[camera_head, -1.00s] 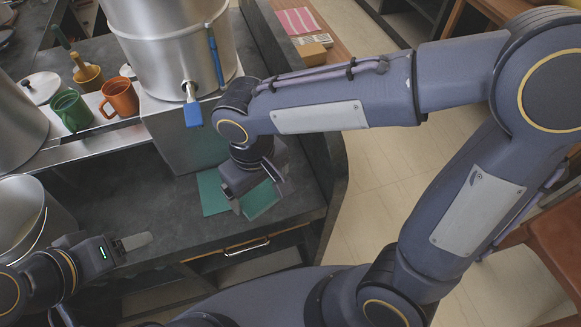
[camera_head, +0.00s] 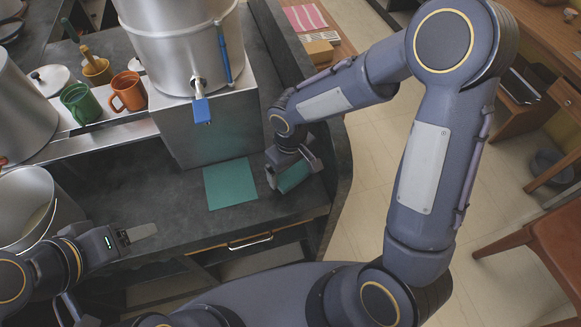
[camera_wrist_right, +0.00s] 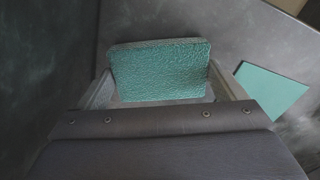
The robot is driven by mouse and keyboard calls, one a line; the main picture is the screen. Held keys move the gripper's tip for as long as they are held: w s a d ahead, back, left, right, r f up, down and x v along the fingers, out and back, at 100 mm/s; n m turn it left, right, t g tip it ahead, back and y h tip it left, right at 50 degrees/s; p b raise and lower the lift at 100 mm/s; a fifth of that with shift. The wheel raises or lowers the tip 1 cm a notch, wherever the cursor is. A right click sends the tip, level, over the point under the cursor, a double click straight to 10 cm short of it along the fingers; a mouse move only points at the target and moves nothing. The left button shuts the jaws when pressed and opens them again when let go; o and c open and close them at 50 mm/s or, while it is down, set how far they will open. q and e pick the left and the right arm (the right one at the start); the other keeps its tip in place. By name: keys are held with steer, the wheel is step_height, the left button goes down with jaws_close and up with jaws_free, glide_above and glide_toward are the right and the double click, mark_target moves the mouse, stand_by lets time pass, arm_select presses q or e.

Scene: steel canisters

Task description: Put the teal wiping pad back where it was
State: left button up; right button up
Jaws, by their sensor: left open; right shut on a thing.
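The teal wiping pad (camera_head: 294,176) is between the fingers of my right gripper (camera_head: 290,178), which is shut on it. In the right wrist view the pad (camera_wrist_right: 160,70) shows its textured face, with a finger at each side. It is near the counter's right end; I cannot tell whether it touches the counter. A flat teal square (camera_head: 230,184) lies on the counter left of the gripper, and its corner also shows in the right wrist view (camera_wrist_right: 270,94). My left gripper (camera_head: 136,234) is open and empty at the left, near a steel pot.
A large steel canister (camera_head: 178,50) with a blue-handled tap stands on a steel box (camera_head: 205,125) behind the square. A green mug (camera_head: 80,103) and an orange mug (camera_head: 127,91) stand on the shelf. The dark counter (camera_head: 165,195) left of the square is clear.

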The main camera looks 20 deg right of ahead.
mark_target(291, 172)
steer(key=shift+f, duration=0.1)
steer(key=shift+f, duration=0.1)
steer(key=o, duration=0.7)
step_height(291, 172, up, 12)
steer(key=shift+r+p, duration=0.15)
steer(key=shift+p, duration=0.2)
stand_by(0.4)
